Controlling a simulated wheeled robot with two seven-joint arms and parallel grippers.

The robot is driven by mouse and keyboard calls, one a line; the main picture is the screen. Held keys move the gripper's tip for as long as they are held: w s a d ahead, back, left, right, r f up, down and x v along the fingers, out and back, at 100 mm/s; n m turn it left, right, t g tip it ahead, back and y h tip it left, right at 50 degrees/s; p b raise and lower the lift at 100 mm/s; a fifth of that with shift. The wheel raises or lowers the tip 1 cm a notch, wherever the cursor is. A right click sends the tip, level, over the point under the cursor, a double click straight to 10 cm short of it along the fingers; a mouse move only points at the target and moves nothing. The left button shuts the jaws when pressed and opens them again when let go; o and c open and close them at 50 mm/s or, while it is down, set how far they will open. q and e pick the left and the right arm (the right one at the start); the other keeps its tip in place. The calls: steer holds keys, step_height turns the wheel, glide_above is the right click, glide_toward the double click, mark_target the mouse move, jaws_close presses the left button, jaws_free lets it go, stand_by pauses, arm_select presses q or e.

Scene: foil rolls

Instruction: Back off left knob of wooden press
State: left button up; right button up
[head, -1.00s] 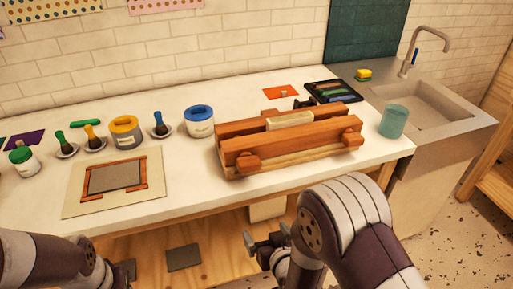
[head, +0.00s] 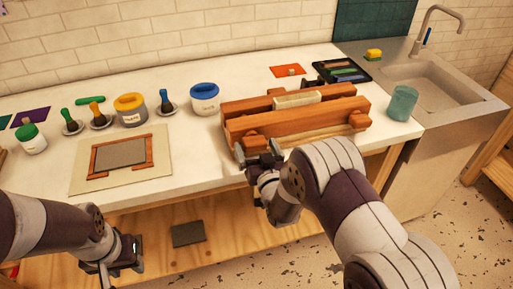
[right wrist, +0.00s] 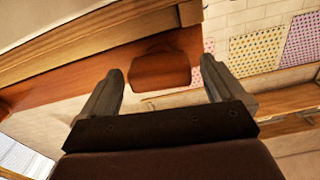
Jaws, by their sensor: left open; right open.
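The wooden press (head: 300,118) lies on the white counter, with reddish-brown beams and a pale block (head: 298,99) between them. Its left knob (head: 254,142) is on the front face, and its right knob (head: 358,119) is at the right end. My right gripper (head: 262,160) is just in front of the left knob, partly covering it. In the right wrist view, the left knob (right wrist: 161,70) shows between and beyond the two open fingers, not touched as far as I can see. My left gripper (head: 118,266) is open and empty, low in front of the counter.
A framed screen on a board (head: 120,158) lies left of the press. Jars, including a blue-lidded one (head: 204,98), and brushes stand behind it. A teal cup (head: 402,103) and a dark tray (head: 338,72) are near the sink (head: 440,85).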

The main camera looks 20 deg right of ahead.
steer(key=shift+w, duration=0.15)
steer(key=c, duration=1)
steer(key=shift+o, duration=0.2)
steer(key=shift+n, duration=0.3)
